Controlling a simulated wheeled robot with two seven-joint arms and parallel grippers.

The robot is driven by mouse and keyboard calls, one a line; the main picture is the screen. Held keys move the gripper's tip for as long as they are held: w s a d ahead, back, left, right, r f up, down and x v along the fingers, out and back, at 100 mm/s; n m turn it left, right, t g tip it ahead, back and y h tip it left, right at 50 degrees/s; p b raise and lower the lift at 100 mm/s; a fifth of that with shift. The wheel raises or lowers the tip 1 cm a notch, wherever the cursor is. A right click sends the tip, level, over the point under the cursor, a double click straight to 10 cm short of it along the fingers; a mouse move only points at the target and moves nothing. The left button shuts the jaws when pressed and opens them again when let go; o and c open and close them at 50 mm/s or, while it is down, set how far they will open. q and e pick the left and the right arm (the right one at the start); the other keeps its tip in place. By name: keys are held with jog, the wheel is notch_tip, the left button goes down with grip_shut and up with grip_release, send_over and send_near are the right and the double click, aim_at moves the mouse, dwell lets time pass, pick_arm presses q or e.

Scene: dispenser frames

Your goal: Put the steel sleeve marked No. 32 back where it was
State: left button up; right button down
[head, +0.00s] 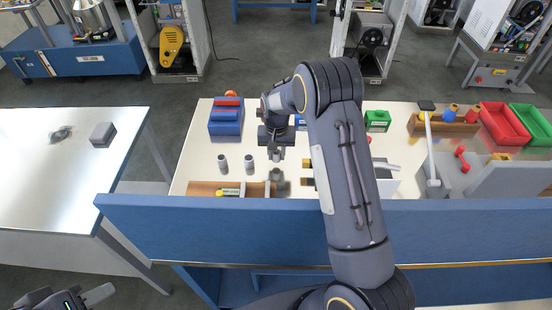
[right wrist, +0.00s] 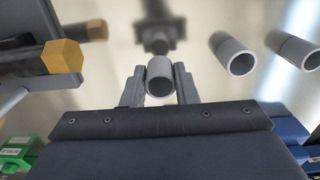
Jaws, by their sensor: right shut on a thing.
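My right gripper (right wrist: 159,85) is shut on a grey steel sleeve (right wrist: 159,77), whose open round end faces the camera in the right wrist view. In the head view the right gripper (head: 278,154) is over the pale table, right of two standing grey sleeves. These are a left sleeve (head: 222,163) and a right sleeve (head: 249,164); they also show at the upper right of the right wrist view. I cannot read a number on any sleeve. My left gripper (head: 68,299) is at the lower left of the head view, empty, with its fingers apart.
A wooden rack (head: 203,188) lies at the table's front, below the two sleeves. A blue block with red parts (head: 226,116) stands behind them. Yellow hexagonal ends (right wrist: 62,57) show at left in the wrist view. Red (head: 503,124) and green bins are far right.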

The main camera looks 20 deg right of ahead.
aim_at(276, 159)
notch_tip(276, 159, down, 3)
jog(key=shift+r, duration=0.1)
jog(key=shift+a, duration=0.1)
jog(key=c, duration=1.1)
grip_release()
jog(key=shift+c, duration=0.2)
